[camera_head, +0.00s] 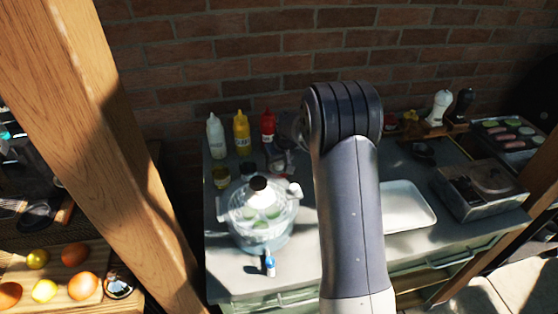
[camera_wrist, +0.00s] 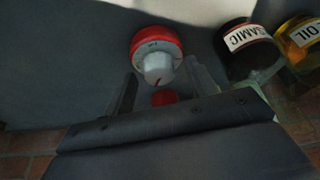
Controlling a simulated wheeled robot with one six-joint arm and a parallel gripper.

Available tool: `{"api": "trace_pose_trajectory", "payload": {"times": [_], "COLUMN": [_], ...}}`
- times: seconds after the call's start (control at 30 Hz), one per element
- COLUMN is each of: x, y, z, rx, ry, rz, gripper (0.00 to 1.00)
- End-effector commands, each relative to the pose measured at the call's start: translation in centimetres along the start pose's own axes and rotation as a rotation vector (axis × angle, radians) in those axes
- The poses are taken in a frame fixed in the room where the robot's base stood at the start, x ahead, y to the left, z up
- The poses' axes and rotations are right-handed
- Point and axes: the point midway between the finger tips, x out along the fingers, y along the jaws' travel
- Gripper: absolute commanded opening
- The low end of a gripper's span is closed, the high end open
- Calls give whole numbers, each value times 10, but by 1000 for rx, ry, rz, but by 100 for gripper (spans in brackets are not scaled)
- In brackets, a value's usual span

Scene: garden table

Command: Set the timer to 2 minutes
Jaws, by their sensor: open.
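The timer shows in the wrist view as a round red body (camera_wrist: 143,37) with a pale grey-white knob (camera_wrist: 158,66) at its middle. A small red mark shows on the knob, but the scale is too small to read. My gripper (camera_wrist: 160,72) is open, with one dark finger to each side of the knob's lower part. I cannot tell whether the fingers touch it. In the head view I cannot make out the timer; my gripper (camera_head: 281,158) is a small dark shape behind the glass-lidded pot, partly covered by my arm.
A balsamic bottle (camera_wrist: 247,46) and an oil bottle (camera_wrist: 298,38) stand close right in the wrist view. The pot (camera_head: 262,236) stands in front in the head view. White, yellow (camera_head: 242,134) and red (camera_head: 267,127) squeeze bottles line the wall. A white tray (camera_head: 408,222) lies right.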

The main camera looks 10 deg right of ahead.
Motion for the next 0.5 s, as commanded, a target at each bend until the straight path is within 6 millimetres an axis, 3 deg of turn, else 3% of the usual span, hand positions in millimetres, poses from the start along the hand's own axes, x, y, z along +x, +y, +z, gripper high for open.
{"api": "trace_pose_trajectory", "payload": {"times": [0.07,0.5], "x": [0,0], "y": [0,0], "z": [0,0], "rx": [0,0], "ry": [0,0], "rz": [0,0], "gripper": [55,19]}}
